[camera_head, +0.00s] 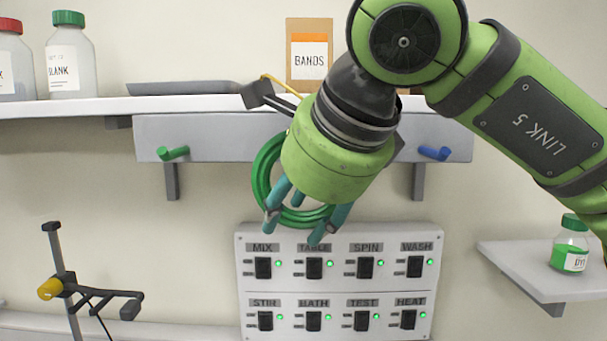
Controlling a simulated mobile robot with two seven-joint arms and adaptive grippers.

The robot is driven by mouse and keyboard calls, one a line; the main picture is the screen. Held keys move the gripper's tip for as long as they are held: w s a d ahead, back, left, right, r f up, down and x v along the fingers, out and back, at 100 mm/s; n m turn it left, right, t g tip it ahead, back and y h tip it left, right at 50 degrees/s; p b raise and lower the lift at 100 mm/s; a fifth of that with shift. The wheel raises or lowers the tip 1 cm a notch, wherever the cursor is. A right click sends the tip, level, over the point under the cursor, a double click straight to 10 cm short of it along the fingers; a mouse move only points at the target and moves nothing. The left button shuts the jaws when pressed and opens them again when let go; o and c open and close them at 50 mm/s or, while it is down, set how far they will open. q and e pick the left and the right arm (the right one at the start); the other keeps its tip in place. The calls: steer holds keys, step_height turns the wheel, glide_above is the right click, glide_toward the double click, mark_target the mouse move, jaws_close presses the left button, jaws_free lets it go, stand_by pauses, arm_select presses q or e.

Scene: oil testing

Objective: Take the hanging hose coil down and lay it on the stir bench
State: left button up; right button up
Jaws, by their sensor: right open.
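The green hose coil (262,178) hangs against the wall rail at the middle of the view. Its peg is hidden behind my right gripper. My right gripper (294,222) is in front of the coil, tilted downward, with its teal fingers spread open. The fingers overlap the coil's lower part in the picture; I cannot tell whether they touch it. The coil's upper right part is hidden by the gripper body. My left gripper is not in view. No surface is clearly marked as the stir bench.
The grey rail (222,140) carries a green peg (173,153) and a blue peg (434,153). A switch panel (338,289) sits below the coil. A shelf (60,108) above holds bottles and a BANDS packet (309,65). A stand (56,247) is lower left; a side shelf (522,270) is right.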

steer(key=shift+s, duration=0.15)
jaws_close()
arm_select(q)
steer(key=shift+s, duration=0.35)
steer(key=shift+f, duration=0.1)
arm_select(e)
steer(key=shift+r, duration=0.1)
steer(key=shift+s+d+r, duration=0.1)
steer(key=shift+r, duration=0.05)
arm_select(q)
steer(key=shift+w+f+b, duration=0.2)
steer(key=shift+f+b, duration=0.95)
steer(key=shift+b, duration=0.1)
arm_select(e)
steer(key=s+d+r, duration=0.3)
steer(key=s+r, duration=0.1)
steer(key=s, duration=0.5)
steer(key=s+d+r, duration=0.3)
steer(key=s+r, duration=0.2)
steer(key=s, duration=0.5)
steer(key=shift+d, duration=0.25)
